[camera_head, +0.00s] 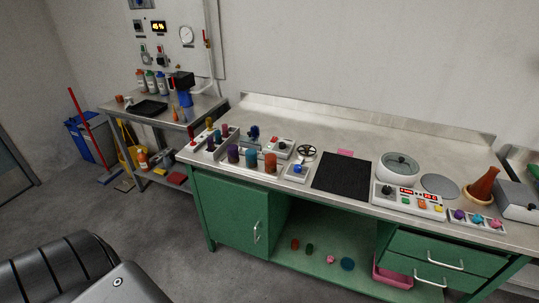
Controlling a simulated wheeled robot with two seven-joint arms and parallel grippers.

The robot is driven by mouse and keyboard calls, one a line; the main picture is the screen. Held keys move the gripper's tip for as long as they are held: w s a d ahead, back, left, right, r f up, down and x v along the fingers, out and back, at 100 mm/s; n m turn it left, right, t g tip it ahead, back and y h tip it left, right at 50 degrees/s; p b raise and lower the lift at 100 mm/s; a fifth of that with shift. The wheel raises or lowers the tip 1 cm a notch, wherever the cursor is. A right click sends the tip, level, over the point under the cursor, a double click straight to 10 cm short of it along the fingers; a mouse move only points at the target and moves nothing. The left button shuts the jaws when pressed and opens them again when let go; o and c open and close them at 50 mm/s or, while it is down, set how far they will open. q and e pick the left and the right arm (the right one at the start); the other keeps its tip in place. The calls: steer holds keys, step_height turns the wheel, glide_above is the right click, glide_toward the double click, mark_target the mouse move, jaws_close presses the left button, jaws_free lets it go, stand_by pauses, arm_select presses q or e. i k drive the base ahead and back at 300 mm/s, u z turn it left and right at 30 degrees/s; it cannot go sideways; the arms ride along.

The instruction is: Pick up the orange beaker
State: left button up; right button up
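An orange beaker (270,163) stands upright near the front edge of the steel-topped green bench (330,116). It is at the right end of a short row, beside a teal beaker (250,158) and a purple beaker (233,153). Nothing hides its front. Neither of my grippers shows in the head view, so their distance from the beaker and what they hold cannot be seen.
A small device with a blue knob (297,170) sits just right of the orange beaker, then a black mat (342,176). The bench's back strip is clear.

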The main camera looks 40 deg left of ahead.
mark_target(271, 158)
steer(key=u, duration=1.4)
steer(key=i, duration=0.55)
steer(key=z, duration=1.55)
